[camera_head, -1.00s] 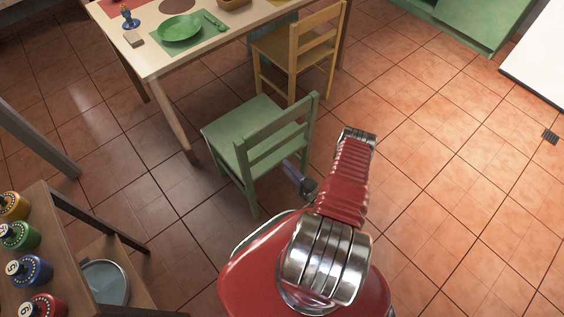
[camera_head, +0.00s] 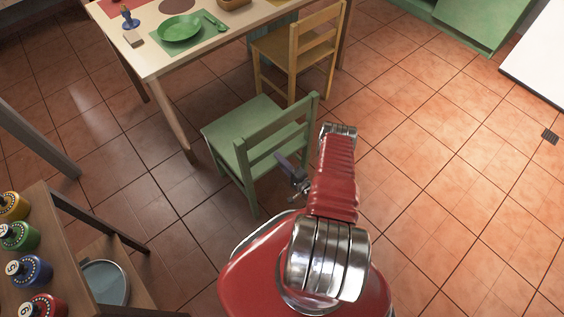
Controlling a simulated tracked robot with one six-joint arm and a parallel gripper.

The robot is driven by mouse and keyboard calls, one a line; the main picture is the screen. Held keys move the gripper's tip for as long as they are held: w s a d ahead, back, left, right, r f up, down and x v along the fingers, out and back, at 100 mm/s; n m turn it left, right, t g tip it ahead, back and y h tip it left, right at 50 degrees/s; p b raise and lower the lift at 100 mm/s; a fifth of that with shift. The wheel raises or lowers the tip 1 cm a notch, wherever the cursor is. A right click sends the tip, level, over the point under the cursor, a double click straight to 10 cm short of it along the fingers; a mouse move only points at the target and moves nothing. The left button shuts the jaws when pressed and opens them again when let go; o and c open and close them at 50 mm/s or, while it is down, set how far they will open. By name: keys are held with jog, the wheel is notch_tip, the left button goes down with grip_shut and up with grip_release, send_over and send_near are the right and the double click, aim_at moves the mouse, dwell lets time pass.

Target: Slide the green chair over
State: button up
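The green chair (camera_head: 240,134) stands upright on the tiled floor, pulled out from the near side of the table, its slatted back toward me. My gripper (camera_head: 283,164) is small and dark, low beside the right side of the chair's back, left of my red arm. In the picture its tip overlaps the edge of the chair's back; I cannot tell if it touches. Its fingers are too small and partly merged with the wrist to tell whether they are open or shut.
The table (camera_head: 150,57) holds a green plate (camera_head: 181,28) and other tableware. A yellow wooden chair (camera_head: 296,50) stands behind the green one. A wooden shelf (camera_head: 62,232) with several colored jars is at lower left.

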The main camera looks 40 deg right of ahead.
grip_shut()
dwell(1.0)
